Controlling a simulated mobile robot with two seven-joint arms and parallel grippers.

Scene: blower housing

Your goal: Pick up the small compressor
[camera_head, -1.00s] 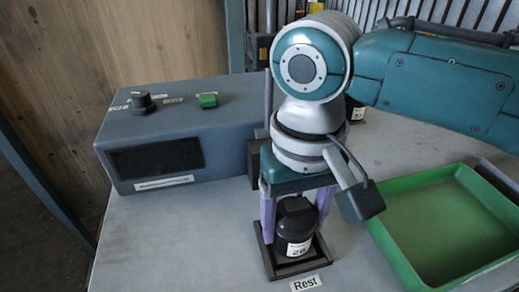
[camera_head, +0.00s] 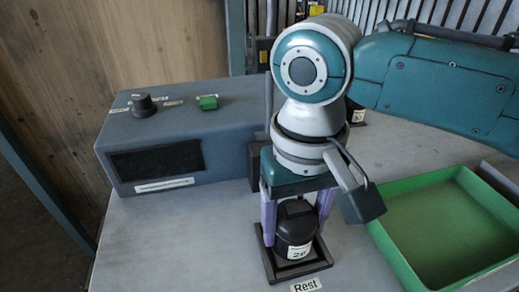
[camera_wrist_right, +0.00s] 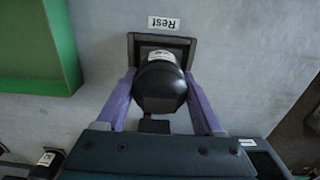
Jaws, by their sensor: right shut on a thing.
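The small compressor (camera_head: 295,228) is a black rounded body with a white label, standing upright in the dark square rest frame (camera_head: 318,262) on the table. My right gripper (camera_head: 296,218) points down over it, its two purple fingers on either side, shut on the compressor. In the right wrist view the compressor (camera_wrist_right: 160,84) sits between the purple fingers (camera_wrist_right: 160,100), with the rest frame (camera_wrist_right: 188,48) around its base. I cannot tell whether its base is clear of the frame. My left gripper is not in view.
A "Rest" label (camera_head: 305,285) lies in front of the frame. A green tray (camera_head: 440,225) stands close on the right. A grey control box (camera_head: 165,150) with a black knob and a green button stands at the left. Other dark parts (camera_head: 355,112) show behind my arm.

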